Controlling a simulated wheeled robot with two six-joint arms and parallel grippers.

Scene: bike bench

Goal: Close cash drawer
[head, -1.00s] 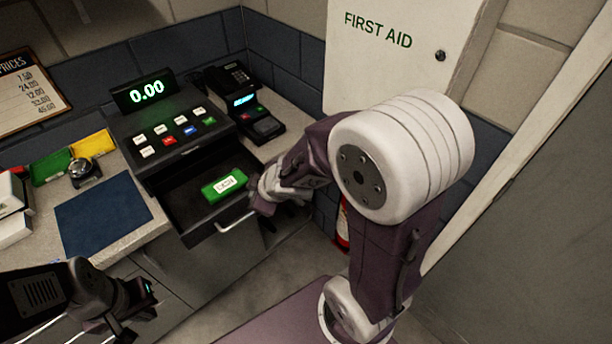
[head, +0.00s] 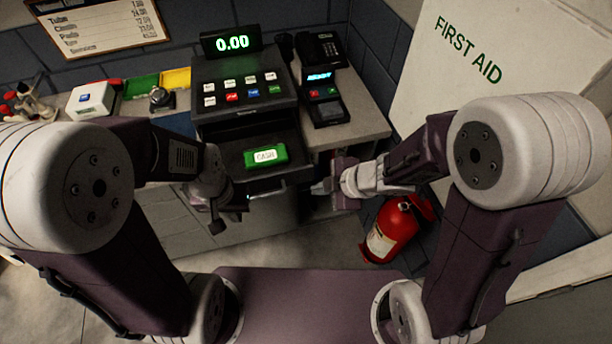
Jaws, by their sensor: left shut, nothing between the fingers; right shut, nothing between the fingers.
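The cash drawer (head: 290,172) is open below the black cash register (head: 240,97), its inside showing. A green bundle marked CASH (head: 265,157) lies in it. The drawer's pale handle (head: 268,193) shows low on its front. My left gripper (head: 216,222) is shut and empty, just left of the drawer front and pointing down. My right gripper (head: 322,188) is shut and empty, to the right of the drawer front and apart from the handle. My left gripper hides part of the drawer's left side.
A card terminal (head: 325,105) stands right of the register on the counter (head: 358,128). A red fire extinguisher (head: 393,232) stands on the floor close below my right arm. A first aid cabinet (head: 455,75) is on the right. A white box (head: 91,99) sits left.

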